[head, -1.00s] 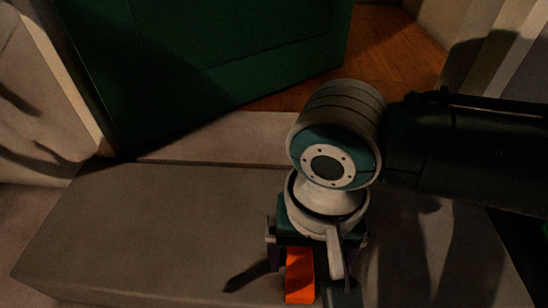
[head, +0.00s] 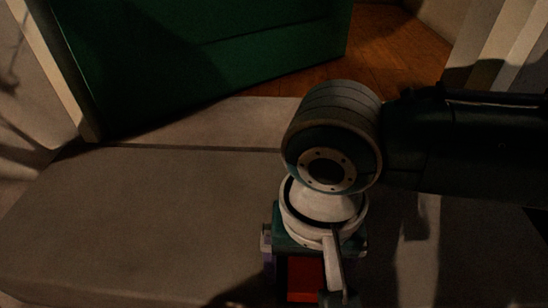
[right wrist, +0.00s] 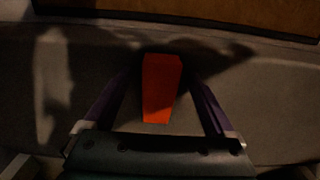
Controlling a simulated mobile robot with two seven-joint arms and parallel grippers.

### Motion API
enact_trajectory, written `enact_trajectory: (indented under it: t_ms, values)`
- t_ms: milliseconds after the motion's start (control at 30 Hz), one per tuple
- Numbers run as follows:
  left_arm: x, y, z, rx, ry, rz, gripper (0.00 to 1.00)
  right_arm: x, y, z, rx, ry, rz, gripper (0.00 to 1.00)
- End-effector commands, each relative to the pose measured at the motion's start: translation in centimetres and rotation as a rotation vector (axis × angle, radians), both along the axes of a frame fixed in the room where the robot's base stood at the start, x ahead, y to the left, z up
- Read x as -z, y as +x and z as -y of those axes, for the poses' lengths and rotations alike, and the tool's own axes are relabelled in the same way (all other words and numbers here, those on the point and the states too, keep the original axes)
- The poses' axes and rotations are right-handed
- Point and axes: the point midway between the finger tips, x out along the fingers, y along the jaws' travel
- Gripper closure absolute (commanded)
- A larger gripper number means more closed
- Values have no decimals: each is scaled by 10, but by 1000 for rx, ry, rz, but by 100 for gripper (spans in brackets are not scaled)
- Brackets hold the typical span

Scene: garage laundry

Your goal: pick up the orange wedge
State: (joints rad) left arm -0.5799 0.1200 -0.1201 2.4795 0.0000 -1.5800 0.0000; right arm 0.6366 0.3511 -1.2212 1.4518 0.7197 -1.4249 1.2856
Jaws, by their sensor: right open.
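The orange wedge (head: 304,278) is a small block on the grey step at the bottom of the head view, in shadow, its upper end hidden by my right gripper. It also shows whole in the right wrist view (right wrist: 161,88), standing out against the grey surface. My right gripper (head: 306,290) points down over the wedge. In the right wrist view its fingers (right wrist: 161,80) are open, one on each side of the wedge, with a gap on both sides. My left gripper is not in view.
The grey step (head: 130,215) is bare to the left of my right arm. Behind it stands a green door (head: 200,60), ajar, with a wooden floor (head: 400,50) beyond. A pale wall is at the left edge.

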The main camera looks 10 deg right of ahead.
Motion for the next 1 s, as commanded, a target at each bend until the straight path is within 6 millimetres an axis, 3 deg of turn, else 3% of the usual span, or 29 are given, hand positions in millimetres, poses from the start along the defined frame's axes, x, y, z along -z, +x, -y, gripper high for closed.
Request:
enact_trajectory:
  t_ms: [67, 800, 1000]
  values:
    - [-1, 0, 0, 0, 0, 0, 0, 0, 0, 0, 0, 0, 0, 16]
    - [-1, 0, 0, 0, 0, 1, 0, 0, 0, 0, 0, 0, -1, 99]
    - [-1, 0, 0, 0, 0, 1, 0, 0, 0, 0, 0, 0, -1, 100]
